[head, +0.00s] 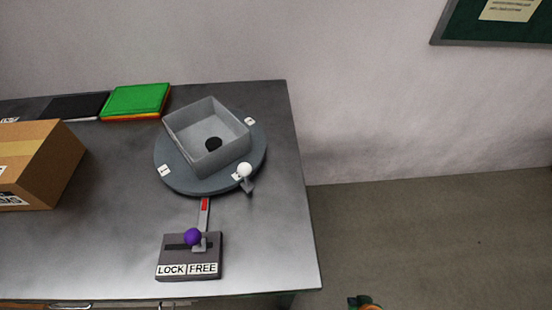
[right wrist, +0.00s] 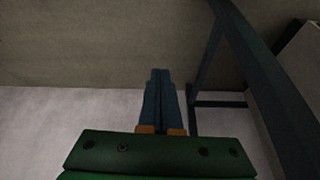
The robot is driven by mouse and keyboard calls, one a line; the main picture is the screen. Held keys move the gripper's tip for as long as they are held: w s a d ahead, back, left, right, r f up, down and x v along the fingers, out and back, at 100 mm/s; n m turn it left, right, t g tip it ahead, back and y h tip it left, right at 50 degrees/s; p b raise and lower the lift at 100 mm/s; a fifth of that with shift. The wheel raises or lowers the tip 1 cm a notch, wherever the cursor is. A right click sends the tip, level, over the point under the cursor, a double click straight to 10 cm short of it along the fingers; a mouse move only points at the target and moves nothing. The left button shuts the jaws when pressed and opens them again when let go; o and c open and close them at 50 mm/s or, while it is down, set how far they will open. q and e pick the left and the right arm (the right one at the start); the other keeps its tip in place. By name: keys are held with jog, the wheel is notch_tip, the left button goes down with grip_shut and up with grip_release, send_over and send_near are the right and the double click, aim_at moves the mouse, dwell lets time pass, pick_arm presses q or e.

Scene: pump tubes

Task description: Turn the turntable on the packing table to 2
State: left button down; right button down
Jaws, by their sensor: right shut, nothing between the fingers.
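The round grey turntable (head: 180,181) stands on the packing table (head: 110,240). A grey open box (head: 190,113) with a dark round spot inside sits on it. White labels sit around its rim, too small to read. A white-knobbed handle (head: 245,170) is at its front right. In front, a lock box (head: 173,256) reads LOCK and FREE. Its purple-knobbed lever (head: 193,237) stands near the middle of the slot, its foot towards FREE. A bar with a red mark (head: 205,204) reaches to the turntable. My right gripper (right wrist: 160,72) is shut and empty, beyond the table's right edge. My left gripper is out of view.
A cardboard box (head: 50,165) stands at the left. A green-topped stack (head: 136,100) and a black flat item (head: 75,107) lie at the back. Dark table framing (right wrist: 250,80) shows in the right wrist view.

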jog(key=w+r+m+t+y+b, duration=0.3)
jog(key=w+r+m+t, duration=0.4)
jog(key=w+r, duration=1.25)
jog(key=s+a+r+t+y+b, duration=0.15)
jog(key=a+r+y, duration=0.25)
jog(key=a+r, duration=0.45)
jog(key=s+a+r+t+y, duration=0.15)
jog(key=a+r+y, duration=0.4)
jog(key=r, duration=0.65)
jog(key=shift+g+h, duration=0.45)
jog(key=shift+g, duration=0.05)
jog(key=w+a, duration=0.2)
jog(key=a, duration=0.1)
jog(key=w+a+p, duration=0.1)
jog(key=w+a, duration=0.1)
jog(key=a, duration=0.1)
jog(key=w+a, duration=0.2)
jog(key=a, duration=0.1)
jog(key=shift+a+f, duration=0.1)
jog(key=shift+f, duration=0.3)
jog(key=shift+s+a+f, duration=0.1)
jog(key=shift+s+a, duration=0.05)
jog(key=shift+a, duration=0.1)
jog(key=shift+p, duration=0.35)
